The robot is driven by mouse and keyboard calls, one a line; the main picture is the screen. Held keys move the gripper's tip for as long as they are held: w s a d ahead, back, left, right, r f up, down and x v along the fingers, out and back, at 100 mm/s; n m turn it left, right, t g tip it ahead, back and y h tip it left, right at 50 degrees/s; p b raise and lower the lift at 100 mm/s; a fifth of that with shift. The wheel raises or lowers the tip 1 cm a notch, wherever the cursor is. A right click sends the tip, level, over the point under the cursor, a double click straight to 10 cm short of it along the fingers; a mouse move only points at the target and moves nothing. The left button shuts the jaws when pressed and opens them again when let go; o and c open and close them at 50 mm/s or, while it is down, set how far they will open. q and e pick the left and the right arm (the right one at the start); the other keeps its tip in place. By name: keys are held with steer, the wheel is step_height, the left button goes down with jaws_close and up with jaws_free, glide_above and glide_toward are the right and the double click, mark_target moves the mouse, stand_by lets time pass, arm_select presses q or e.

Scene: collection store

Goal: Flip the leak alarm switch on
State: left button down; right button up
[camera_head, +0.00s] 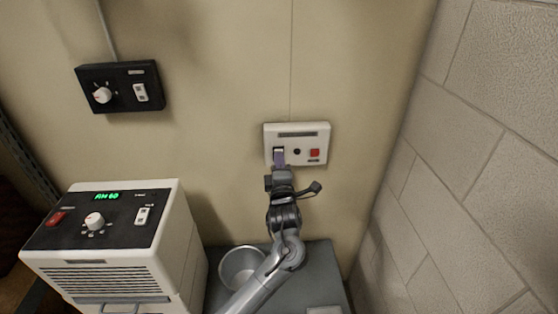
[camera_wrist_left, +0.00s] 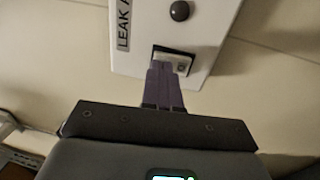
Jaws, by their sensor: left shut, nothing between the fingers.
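The leak alarm panel (camera_head: 297,131) is a white plate on the beige wall, with a dark label strip, a dark round knob or hole and a red square. In the left wrist view the panel (camera_wrist_left: 212,20) shows part of the word LEAK. Its rocker switch (camera_wrist_left: 178,57) is white in a dark frame, partly hidden by my fingers. My left gripper (camera_head: 279,157) is shut and empty, its purple fingertips at the switch. In the left wrist view the fingertips (camera_wrist_left: 163,70) overlap the rocker's lower edge; I cannot tell whether they touch. My right gripper is not in view.
A black control box (camera_head: 120,76) with a dial and switch hangs on the wall at upper left. A white dehumidifier-like unit (camera_head: 165,235) stands at lower left. A metal bucket (camera_head: 233,262) sits below the panel, beside my arm. A block wall (camera_head: 490,150) closes the right side.

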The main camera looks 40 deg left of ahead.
arm_select(q)
steer(key=shift+w+a, duration=0.2)
steer(key=shift+w, duration=0.05)
steer(key=s+d+r+p, duration=0.2)
steer(key=s+d, duration=0.7)
steer(key=s, duration=0.1)
steer(key=shift+d+r+g, duration=0.15)
steer(key=shift+d+g, duration=0.05)
steer(key=shift+g, duration=0.2)
stand_by(0.4)
stand_by(0.4)
